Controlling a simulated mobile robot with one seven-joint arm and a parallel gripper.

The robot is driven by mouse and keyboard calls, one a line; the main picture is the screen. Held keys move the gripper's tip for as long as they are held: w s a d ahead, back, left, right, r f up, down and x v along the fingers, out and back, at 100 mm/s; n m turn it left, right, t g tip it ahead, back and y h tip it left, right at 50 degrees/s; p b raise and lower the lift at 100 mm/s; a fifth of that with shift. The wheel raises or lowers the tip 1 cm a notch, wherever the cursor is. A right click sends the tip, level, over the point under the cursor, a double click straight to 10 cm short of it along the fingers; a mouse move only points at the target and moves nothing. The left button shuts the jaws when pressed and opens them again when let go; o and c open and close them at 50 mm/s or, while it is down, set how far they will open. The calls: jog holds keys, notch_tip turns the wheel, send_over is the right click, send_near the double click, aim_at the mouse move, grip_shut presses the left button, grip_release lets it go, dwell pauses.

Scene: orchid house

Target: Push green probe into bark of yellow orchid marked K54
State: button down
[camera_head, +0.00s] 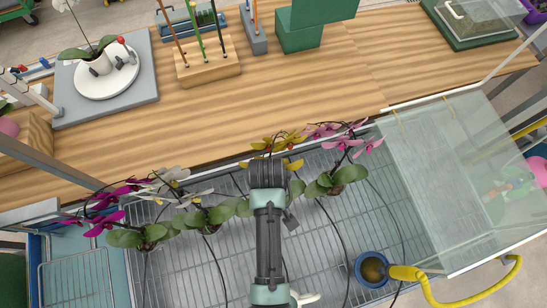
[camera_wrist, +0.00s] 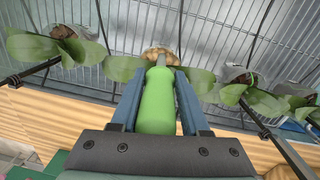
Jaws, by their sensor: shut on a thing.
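In the wrist view, my gripper (camera_wrist: 158,88) is shut on the green probe (camera_wrist: 158,108), one blue finger along each side. The probe points away from the camera. Its grey tip overlaps a patch of brown bark (camera_wrist: 153,52) with green leaves on both sides. I cannot tell whether the tip is in the bark or just short of it. In the head view, the yellow orchid's flowers (camera_head: 278,143) show just beyond my wrist, which hides its pot, the probe and my gripper. No K54 mark is readable.
Magenta (camera_head: 105,217) and white (camera_head: 170,185) orchids stand left of the yellow one, a pink orchid (camera_head: 345,140) right, on a wire bench (camera_head: 230,270). A wooden rack (camera_head: 208,66) holds upright sticks.

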jog(key=shift+f, duration=0.15)
jog(key=shift+f+b, duration=0.8)
jog(key=shift+f, duration=0.45)
jog(key=shift+r, duration=0.1)
dwell(0.5)
notch_tip(320, 180, up, 3)
jog(key=p, duration=0.3)
jog(key=shift+f, duration=0.2)
jog(key=shift+r, duration=2.4)
jog(key=shift+d, duration=0.1)
